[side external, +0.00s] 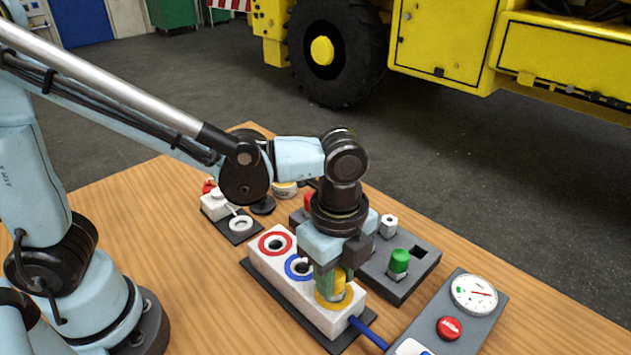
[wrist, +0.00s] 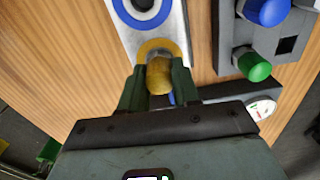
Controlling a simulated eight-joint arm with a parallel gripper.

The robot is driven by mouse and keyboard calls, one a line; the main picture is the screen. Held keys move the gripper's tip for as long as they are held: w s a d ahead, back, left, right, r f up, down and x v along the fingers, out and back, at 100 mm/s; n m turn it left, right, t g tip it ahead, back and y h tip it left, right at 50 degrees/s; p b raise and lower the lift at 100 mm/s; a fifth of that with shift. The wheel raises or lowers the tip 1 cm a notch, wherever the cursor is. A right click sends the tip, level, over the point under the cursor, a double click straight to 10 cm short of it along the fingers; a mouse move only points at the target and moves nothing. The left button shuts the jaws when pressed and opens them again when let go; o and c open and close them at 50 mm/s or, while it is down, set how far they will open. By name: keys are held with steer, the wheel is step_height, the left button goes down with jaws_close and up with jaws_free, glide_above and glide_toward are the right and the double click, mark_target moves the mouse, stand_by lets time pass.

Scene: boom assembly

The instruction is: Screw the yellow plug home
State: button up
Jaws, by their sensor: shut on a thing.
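The yellow plug (wrist: 159,76) is between the fingers of my gripper (wrist: 157,82), which is shut on it. In the side external view the plug (side external: 338,284) shows below my gripper (side external: 330,280), upright over the yellow-ringed port (side external: 323,304) at the near end of the white block (side external: 340,320). The plug covers the port opening, so how deep it sits is hidden. In the wrist view the yellow ring (wrist: 158,46) shows just beyond the plug.
Red-ringed (side external: 275,244) and blue-ringed (side external: 299,266) ports sit open on the same block. A grey block with a green peg (side external: 399,262) stands right of my gripper. A panel with a gauge (side external: 474,294) and red button (side external: 448,328) is nearer right. A blue hose (side external: 368,333) leaves the white block.

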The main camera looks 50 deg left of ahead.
jaws_close()
steer(key=m, duration=0.5)
steer(key=o, duration=0.6)
jaws_free()
steer(key=shift+r, duration=0.1)
steer(key=shift+r, duration=3.95)
